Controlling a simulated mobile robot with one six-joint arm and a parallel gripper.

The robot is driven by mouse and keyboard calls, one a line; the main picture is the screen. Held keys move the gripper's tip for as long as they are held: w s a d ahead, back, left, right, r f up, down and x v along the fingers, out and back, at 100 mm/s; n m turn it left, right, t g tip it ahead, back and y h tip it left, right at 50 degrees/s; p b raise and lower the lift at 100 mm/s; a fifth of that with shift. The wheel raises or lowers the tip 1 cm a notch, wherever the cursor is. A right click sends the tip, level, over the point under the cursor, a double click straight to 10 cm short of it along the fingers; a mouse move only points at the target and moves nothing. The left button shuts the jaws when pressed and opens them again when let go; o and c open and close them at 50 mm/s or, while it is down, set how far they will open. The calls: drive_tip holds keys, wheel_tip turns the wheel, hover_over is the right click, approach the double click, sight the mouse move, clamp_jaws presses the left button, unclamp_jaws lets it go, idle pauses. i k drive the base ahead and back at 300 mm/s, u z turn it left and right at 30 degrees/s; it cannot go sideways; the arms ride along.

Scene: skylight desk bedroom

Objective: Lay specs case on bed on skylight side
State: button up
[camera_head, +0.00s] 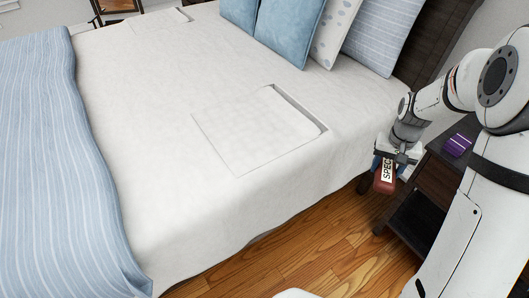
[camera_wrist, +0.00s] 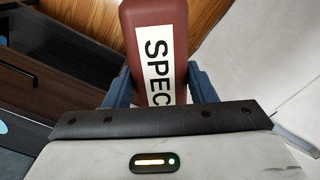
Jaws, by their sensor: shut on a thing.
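The specs case (camera_head: 384,179) is dark red with a white label reading "SPEC". It hangs from my gripper (camera_head: 397,160) beside the bed, above the wooden floor. In the wrist view the case (camera_wrist: 128,22) sits between the two blue fingers of my gripper (camera_wrist: 160,82), which is shut on it. The lower part of its label is hidden by my gripper. The bed (camera_head: 150,95) has a white sheet and fills the middle of the head view, to the left of my gripper. I cannot see a skylight in either view.
A flat pale panel with a raised rim (camera_head: 258,130) lies on the near side of the bed, and a similar one (camera_head: 160,22) lies on the far side. Pillows (camera_head: 290,28) stand at the headboard. A dark nightstand (camera_head: 437,185) with a purple box (camera_head: 458,146) is close to my arm.

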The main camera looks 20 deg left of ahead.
sight(171, 174)
drive_tip(key=u, duration=0.15)
drive_tip(key=k, duration=0.3)
drive_tip(key=u, duration=1)
drive_tip(key=i, duration=0.2)
drive_tip(key=u, duration=0.75)
drive_tip(key=i, duration=0.85)
drive_tip(key=z, duration=0.15)
drive_tip(key=k, duration=0.9)
drive_tip(key=u, duration=0.2)
drive_tip(key=i, duration=0.9)
drive_tip(key=z, duration=0.05)
